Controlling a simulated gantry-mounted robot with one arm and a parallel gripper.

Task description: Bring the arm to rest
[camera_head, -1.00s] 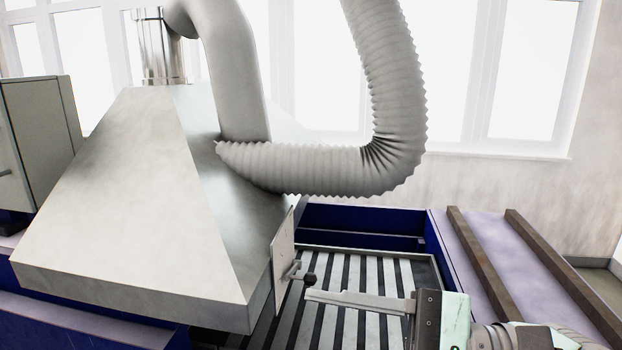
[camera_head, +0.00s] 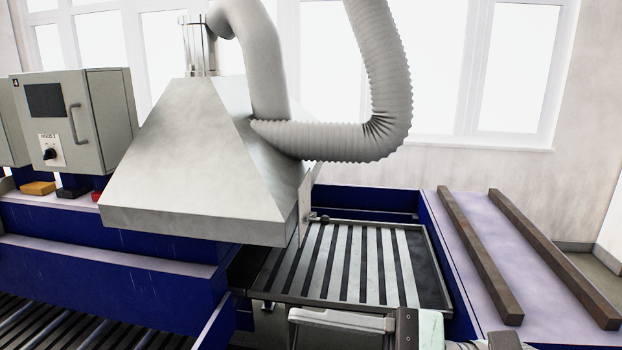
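My gripper (camera_head: 292,318) shows at the bottom of the head view. Its pale finger points left from a dark and light green body, in front of the slatted bed's near edge. Only one finger shows clearly, so its opening cannot be judged. Nothing is seen held in it. The rest of the arm runs out of the picture at the bottom right.
A grey metal hood (camera_head: 170,170) with a ribbed hose (camera_head: 385,100) stands left of the slatted bed (camera_head: 345,262). A small plate with a knob (camera_head: 318,217) is at the hood's right edge. Control boxes (camera_head: 75,120) stand at left. Two brown rails (camera_head: 540,245) lie at right.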

